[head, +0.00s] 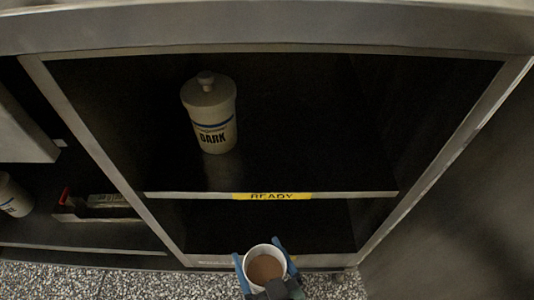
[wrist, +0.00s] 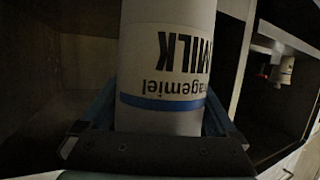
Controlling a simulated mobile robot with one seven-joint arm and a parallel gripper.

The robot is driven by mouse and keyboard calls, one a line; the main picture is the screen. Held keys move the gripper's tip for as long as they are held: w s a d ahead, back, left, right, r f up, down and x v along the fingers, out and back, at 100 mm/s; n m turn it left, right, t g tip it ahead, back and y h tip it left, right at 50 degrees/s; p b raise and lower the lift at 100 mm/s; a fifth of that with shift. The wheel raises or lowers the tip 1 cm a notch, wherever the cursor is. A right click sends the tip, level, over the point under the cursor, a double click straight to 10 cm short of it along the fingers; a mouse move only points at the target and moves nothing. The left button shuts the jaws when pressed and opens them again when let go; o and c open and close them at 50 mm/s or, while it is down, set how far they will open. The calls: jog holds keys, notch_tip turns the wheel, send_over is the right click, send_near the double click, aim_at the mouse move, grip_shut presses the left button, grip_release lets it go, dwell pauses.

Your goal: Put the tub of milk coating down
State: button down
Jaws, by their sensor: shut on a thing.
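The tub of milk coating is a white cylinder with a blue band; its open top (head: 265,268) shows light brown contents in the head view. In the wrist view the tub (wrist: 165,110) fills the middle, its label reading MILK upside down. My gripper (head: 265,265) is shut on the tub, with a blue finger on each side. It holds the tub low in front of the cabinet, by the lower shelf opening. The tub's underside is hidden.
A white tub marked DARK (head: 211,115) stands on the upper shelf, left of centre. That shelf's front edge bears a yellow READY label (head: 271,197). The shelf's right side looks clear. At far left are a box (head: 97,207) and another white container (head: 13,196).

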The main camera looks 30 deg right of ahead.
jog(key=r+b+x, duration=0.1)
jog(key=b+x, duration=0.2)
jog(key=x, duration=0.3)
jog(key=b+x, duration=0.3)
jog(key=x, duration=0.3)
jog(key=w+r+b+x, duration=0.1)
jog(key=b+x, duration=0.2)
jog(key=x, duration=0.3)
jog(key=shift+w+d+r, duration=0.1)
jog(key=shift+r, duration=0.25)
jog(key=shift+f+b, duration=0.2)
jog(key=shift+b, duration=0.1)
grip_release()
jog(key=shift+r, duration=0.15)
jog(key=shift+s+r+p, duration=0.15)
jog(key=shift+s+p, duration=0.15)
jog(key=shift+p, duration=0.1)
jog(key=p+v, duration=0.5)
jog(key=v, duration=0.6)
jog(key=shift+s, duration=0.25)
